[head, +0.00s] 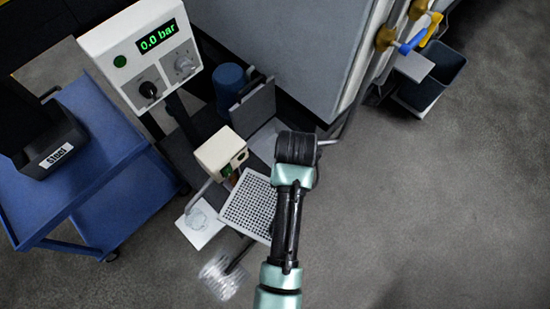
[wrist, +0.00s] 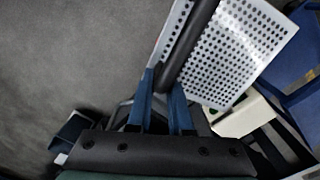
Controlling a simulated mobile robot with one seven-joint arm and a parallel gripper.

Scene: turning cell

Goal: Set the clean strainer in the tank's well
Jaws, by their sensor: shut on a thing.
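My gripper (wrist: 163,84) shows in the wrist view with its two blue fingers shut on a dark rod (wrist: 190,45). In the head view a similar dark rod (head: 240,257) comes out from behind my arm, with a pale, see-through mesh strainer (head: 221,279) at its lower left end. The strainer hangs clear of the perforated plate (head: 245,203); it is out of the wrist view. My arm hides the fingers in the head view. The perforated plate (wrist: 235,62) lies beyond the rod in the wrist view. I cannot make out the tank's well for certain.
A cream box (head: 220,153) stands beside the plate, and a small pale object (head: 196,218) sits on a white sheet (head: 203,237). A pressure panel (head: 145,55) reads 0.0 bar. A blue cart (head: 85,160) stands left, a grey cabinet (head: 295,50) behind. Open floor lies right.

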